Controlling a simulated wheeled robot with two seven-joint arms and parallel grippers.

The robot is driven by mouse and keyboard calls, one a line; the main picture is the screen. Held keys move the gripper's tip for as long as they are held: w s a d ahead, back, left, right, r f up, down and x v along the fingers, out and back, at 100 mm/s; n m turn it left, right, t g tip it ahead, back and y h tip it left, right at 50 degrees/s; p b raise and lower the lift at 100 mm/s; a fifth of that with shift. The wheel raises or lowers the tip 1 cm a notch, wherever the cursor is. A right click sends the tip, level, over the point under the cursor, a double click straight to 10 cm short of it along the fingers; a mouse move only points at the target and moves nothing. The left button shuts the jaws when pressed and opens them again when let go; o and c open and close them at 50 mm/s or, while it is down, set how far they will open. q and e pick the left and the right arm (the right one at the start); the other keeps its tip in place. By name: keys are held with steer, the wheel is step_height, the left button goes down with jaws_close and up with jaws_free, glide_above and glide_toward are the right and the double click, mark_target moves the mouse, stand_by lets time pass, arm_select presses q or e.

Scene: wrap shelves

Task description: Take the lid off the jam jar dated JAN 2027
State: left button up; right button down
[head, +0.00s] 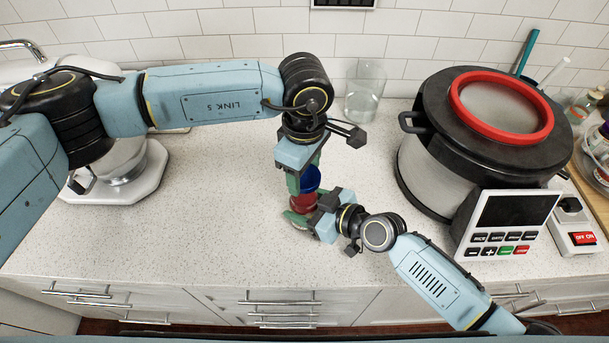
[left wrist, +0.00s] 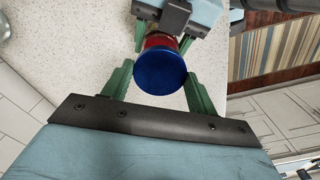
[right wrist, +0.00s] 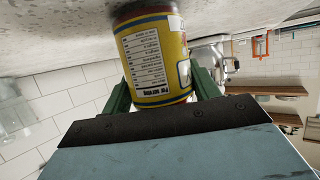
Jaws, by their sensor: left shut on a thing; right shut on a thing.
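The jam jar (head: 303,203) is red with a blue lid (head: 311,179) and stands near the middle of the counter. My left gripper (head: 302,180) comes from above and is shut on the lid; the left wrist view shows the round blue lid (left wrist: 159,72) between the green fingers. My right gripper (head: 303,212) comes from the side, low down, and is shut on the jar body. The right wrist view shows the jar's yellow label (right wrist: 155,58) between the fingers. The label's print is too small to read a date. The lid appears to sit on the jar.
A large cooker (head: 424,172) with a red-ringed black lid stands at the right, near my right arm. A clear glass (head: 364,95) stands behind the grippers. A white mixer (head: 125,178) stands at the left. The counter (head: 215,215) left of the jar is clear.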

steer(key=shift+c, duration=1.5)
jaws_free()
